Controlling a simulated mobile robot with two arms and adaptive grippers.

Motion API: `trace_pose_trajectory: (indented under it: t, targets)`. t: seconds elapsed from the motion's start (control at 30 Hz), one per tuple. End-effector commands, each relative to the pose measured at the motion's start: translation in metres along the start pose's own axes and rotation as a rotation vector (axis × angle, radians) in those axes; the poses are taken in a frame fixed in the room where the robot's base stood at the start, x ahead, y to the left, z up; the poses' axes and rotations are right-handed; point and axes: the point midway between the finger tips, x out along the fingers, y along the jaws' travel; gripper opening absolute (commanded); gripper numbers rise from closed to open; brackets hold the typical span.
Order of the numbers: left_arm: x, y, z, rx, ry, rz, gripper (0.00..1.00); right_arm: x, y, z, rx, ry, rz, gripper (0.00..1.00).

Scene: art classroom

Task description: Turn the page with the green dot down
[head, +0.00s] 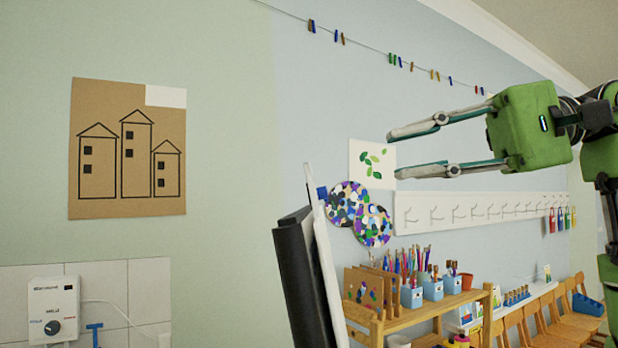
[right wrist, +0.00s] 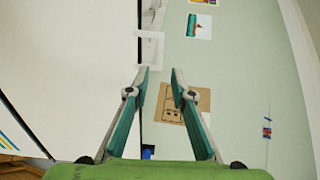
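A flip chart or board stands nearly edge-on in the head view, with a black side (head: 303,280) and a thin white page edge (head: 326,265). My right gripper (head: 393,155) is open and empty, above and to the right of its top. In the right wrist view a large blank white page (right wrist: 70,65) fills the left side. My right fingertips (right wrist: 159,70) are apart there, near the page's dark right edge, with nothing seen between them. No green dot shows in either view. My left gripper is not in view.
A brown house drawing (head: 127,150) hangs on the left wall, above a white control box (head: 54,310). A wooden shelf (head: 430,308) with brush pots stands behind the board. A white hook rail (head: 470,209) and a string with clips line the far wall.

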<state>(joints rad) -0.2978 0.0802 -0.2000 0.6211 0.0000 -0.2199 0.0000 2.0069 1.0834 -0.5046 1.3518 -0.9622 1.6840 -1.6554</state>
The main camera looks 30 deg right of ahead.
Motion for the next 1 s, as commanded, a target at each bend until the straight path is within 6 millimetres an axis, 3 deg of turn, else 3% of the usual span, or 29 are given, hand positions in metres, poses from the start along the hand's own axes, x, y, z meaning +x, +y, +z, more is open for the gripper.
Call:
trace_pose_trajectory:
  t: [0.27,0.5,0.7,0.97,1.0]
  targets:
    - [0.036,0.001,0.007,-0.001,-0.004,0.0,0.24,0.066,0.006,0.002,-0.002,-0.004,0.002,0.22]
    - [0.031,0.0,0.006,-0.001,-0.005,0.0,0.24,0.11,0.0,0.001,0.002,-0.004,0.0,0.22]
    - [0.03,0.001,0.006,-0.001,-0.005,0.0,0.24,0.124,0.0,0.0,0.004,-0.002,-0.002,0.22]
    - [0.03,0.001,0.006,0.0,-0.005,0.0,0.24,0.125,0.0,0.0,0.004,-0.002,-0.002,0.22]
    - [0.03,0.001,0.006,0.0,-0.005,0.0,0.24,0.125,0.0,0.0,0.004,-0.002,-0.002,0.14]
